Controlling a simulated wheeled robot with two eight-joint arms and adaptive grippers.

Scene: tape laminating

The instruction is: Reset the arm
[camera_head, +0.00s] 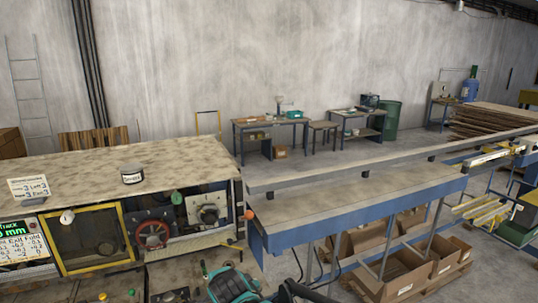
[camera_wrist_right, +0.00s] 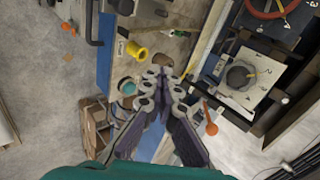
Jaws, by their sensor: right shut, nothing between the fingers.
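My right gripper (camera_wrist_right: 163,72) points away from the camera in the right wrist view, its dark linkage fingers together and empty. It hangs over the machine's front area, apart from the dial and the handwheel as far as I can tell. In the head view, a teal and black part of my arm (camera_head: 232,286) shows at the bottom centre, in front of the machine (camera_head: 150,160); the fingers are not clear there. My left gripper is not in view.
The machine's front carries a red handwheel (camera_head: 152,234) and a numbered dial (camera_head: 208,214), also in the wrist view (camera_wrist_right: 241,75). An orange knob (camera_head: 249,214) sits at its right end. A blue-framed conveyor (camera_head: 350,205) extends right, with cardboard boxes (camera_head: 405,278) below.

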